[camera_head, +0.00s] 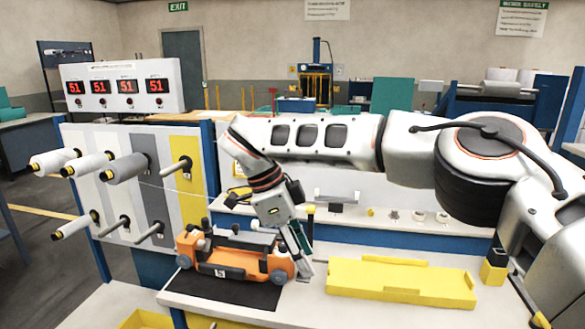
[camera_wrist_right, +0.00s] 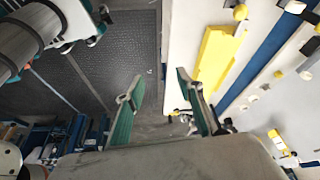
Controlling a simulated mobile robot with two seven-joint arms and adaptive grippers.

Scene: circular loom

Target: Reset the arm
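My right arm (camera_head: 310,139) reaches in from the right and bends down at its wrist. My right gripper (camera_head: 304,262) points down beside the right end of an orange device (camera_head: 236,262) that sits on a dark mat (camera_head: 222,291). I cannot tell from the head view whether they touch. In the right wrist view the two green fingers of the right gripper (camera_wrist_right: 160,98) are spread apart, with nothing between them. My left gripper is not in view.
A yellow tray (camera_head: 400,284) lies on the bench right of the gripper; a yellow piece also shows in the wrist view (camera_wrist_right: 217,55). A panel (camera_head: 127,170) with several pegs, some holding spools, stands left. A display box (camera_head: 125,88) reads 51 repeatedly.

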